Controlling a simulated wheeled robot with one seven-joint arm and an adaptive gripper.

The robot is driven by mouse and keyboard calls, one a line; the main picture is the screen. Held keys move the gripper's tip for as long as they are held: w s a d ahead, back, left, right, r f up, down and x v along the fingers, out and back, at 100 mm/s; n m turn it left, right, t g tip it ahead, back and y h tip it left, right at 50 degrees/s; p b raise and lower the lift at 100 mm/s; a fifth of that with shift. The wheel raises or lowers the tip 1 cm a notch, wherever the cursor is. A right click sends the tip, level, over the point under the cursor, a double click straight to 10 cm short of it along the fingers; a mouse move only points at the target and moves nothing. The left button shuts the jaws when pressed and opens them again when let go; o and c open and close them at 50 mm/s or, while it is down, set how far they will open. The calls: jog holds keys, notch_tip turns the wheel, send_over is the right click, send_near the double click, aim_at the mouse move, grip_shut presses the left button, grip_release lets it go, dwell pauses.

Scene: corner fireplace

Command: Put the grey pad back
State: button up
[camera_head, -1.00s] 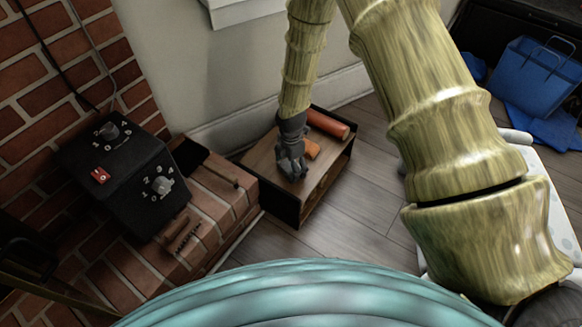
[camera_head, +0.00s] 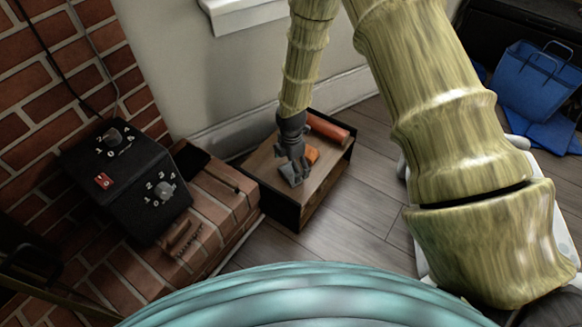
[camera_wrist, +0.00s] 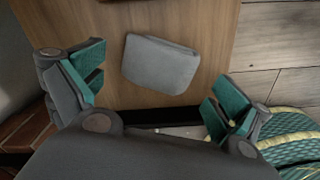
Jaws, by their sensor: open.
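The grey pad (camera_wrist: 160,64) lies flat on the wooden top of a small dark-edged box table (camera_wrist: 205,15). In the head view the pad (camera_head: 291,174) shows partly, just below my gripper (camera_head: 296,160), on the box table (camera_head: 318,195). In the wrist view my gripper (camera_wrist: 157,93) is open. Its two teal-padded fingers stand apart, one to each side of the pad and nearer the bottom of the picture. Nothing is between the fingers' pads, and the grey pad appears clear of both.
An orange block (camera_head: 312,155) and an orange-red cylinder (camera_head: 327,127) lie on the same top, beside my gripper. A brick ledge (camera_head: 225,195) with a black control box (camera_head: 125,180) stands at left. A blue bag (camera_head: 537,78) stands far right.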

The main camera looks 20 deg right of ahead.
aim_at(291, 170)
notch_tip(291, 170, up, 9)
jog(key=p, duration=0.3)
jog(key=shift+r+p, duration=0.2)
jog(key=shift+p, duration=0.15)
jog(key=s+f+m, duration=0.2)
jog(key=s, duration=0.1)
jog(key=s+f+m, duration=0.2)
jog(key=s+f, duration=0.1)
jog(key=s, duration=0.1)
jog(key=s+f+m+y, duration=0.1)
jog(key=s+f+m, duration=0.1)
jog(key=s+f, duration=0.1)
jog(key=shift+s+a, duration=0.35)
jog(key=shift+s, duration=0.2)
jog(key=s+d+f+m, duration=0.2)
jog(key=s+m, duration=0.5)
jog(key=s, duration=0.5)
jog(key=s+d+f+m+h, duration=0.1)
jog(key=s+d+f+m, duration=0.1)
jog(key=s+m, duration=0.6)
jog(key=s+f, duration=0.1)
jog(key=s, duration=0.4)
jog(key=shift+s+f+m, duration=0.15)
jog(key=shift+f+m, duration=0.05)
jog(key=shift+m, duration=0.1)
jog(key=shift+r, duration=0.1)
